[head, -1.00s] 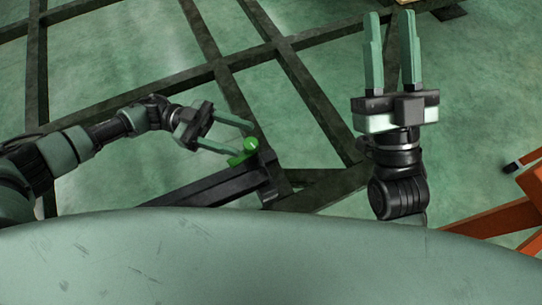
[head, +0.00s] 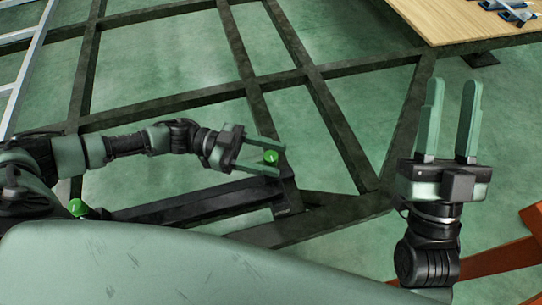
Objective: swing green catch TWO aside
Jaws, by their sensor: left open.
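A green catch with a round knob (head: 271,156) sits at the right end of a dark beam, near the frame's front corner. My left gripper (head: 278,159) is open, and its two fingers reach to either side of the knob near their tips. I cannot tell whether a finger touches it. The catch's base is mostly hidden by the lower finger. A second green catch (head: 77,208) is at the beam's left end, partly hidden behind my body. No number is readable on either. My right gripper (head: 455,95) is open and empty, pointing away over the floor.
The dark chassis frame (head: 190,99) crosses the green floor with open gaps. A wooden table top (head: 455,18) with small blue and grey items stands at the back right. An orange structure (head: 500,258) is at the lower right. A pale ladder-like rail (head: 32,60) is at the left.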

